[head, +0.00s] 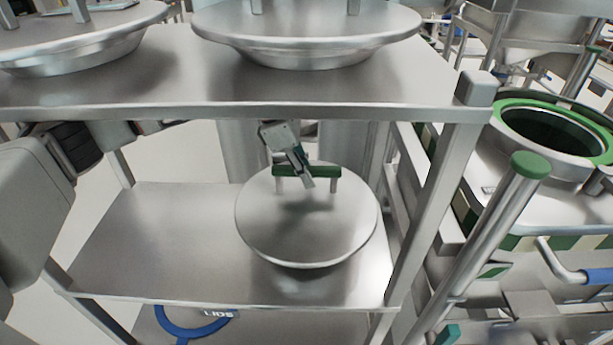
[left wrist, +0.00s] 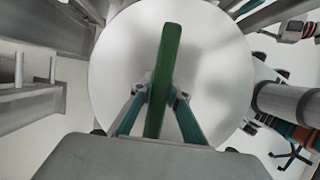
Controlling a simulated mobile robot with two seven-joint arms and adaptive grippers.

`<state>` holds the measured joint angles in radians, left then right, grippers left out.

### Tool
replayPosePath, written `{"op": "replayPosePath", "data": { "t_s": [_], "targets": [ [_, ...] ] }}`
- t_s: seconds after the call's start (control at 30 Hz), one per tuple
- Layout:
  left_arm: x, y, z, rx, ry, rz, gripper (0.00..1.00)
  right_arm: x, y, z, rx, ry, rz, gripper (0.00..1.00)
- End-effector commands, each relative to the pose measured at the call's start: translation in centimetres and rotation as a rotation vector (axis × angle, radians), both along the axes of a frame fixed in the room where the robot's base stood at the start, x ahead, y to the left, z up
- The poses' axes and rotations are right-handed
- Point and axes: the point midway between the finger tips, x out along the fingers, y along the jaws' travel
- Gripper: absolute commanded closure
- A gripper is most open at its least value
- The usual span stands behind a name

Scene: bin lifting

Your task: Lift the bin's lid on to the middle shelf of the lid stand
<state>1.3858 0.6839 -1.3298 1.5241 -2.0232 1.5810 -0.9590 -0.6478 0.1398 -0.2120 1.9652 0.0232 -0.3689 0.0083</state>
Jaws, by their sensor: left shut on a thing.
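The bin's lid (head: 305,232) is a round steel disc with a green bar handle (head: 325,171). It is over the right half of the lid stand's middle shelf (head: 150,235), inside the stand. Whether its underside touches the shelf, I cannot tell. My left gripper (head: 306,181) reaches in from behind under the top shelf and is shut on the handle. In the left wrist view the fingers (left wrist: 160,98) lie on both sides of the green handle (left wrist: 168,60), with the lid (left wrist: 215,75) beyond. The open bin (head: 583,167) with a green rim stands at the right. My right gripper is out of view.
The top shelf (head: 170,90) holds two other steel lids (head: 310,45) and hangs close above my left gripper. A stand post (head: 435,210) rises right of the lid. The left half of the middle shelf is clear. A blue ring (head: 190,328) shows below.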

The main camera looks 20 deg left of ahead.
Motion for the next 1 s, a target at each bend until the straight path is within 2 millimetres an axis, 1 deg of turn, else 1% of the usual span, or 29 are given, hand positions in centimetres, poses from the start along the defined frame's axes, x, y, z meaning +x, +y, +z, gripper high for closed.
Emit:
{"op": "replayPosePath", "data": {
  "t_s": [0.03,0.07,0.3,0.6,1.0],
  "targets": [
    [0.6,0.1,1.1,-0.011,-0.02,0.007,1.0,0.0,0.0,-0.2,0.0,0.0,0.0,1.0],
    [0.6,0.1,0.9,-0.011,-0.021,0.006,1.0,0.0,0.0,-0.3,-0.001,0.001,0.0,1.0],
    [0.4,0.0,-1.0,-0.008,-0.015,0.003,1.0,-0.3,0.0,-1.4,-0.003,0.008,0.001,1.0],
    [0.3,-0.1,-3.0,-0.007,-0.012,0.001,1.0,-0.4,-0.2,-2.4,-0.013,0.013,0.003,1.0],
    [0.3,-0.1,-5.3,-0.007,-0.01,0.0,1.0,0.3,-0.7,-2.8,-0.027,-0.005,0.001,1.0]
  ]
}}
